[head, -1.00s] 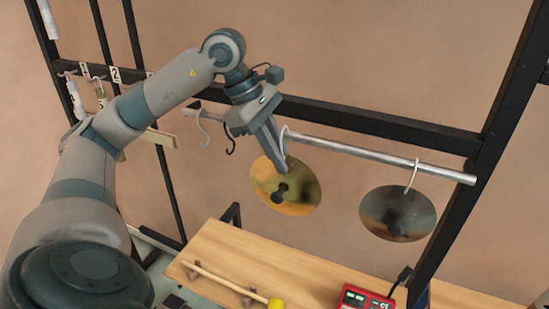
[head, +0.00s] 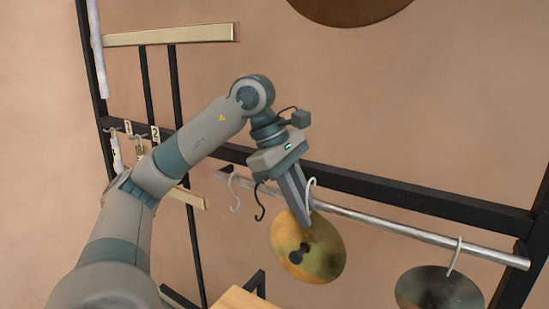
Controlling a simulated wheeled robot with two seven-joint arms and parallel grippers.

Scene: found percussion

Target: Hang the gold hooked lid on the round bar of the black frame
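The gold hooked lid (head: 322,252) is a round brassy disc with a dark knob and a pale hook (head: 312,188) at its top. My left gripper (head: 303,224) is shut on the lid's upper part, with its fingers pointing down over the disc. The round bar (head: 408,232) is a silver rod sloping down to the right. The hook rises above the line of the bar; I cannot tell whether it is over it or in front of it. The black frame (head: 405,194) runs behind the bar. My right gripper is not in view.
A dark lid (head: 438,288) hangs by a pale hook from the bar's right part. White (head: 235,195) and black (head: 260,203) hooks hang near the bar's left end. A brown disc (head: 348,8) is at the top. A wooden surface (head: 243,299) shows below.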

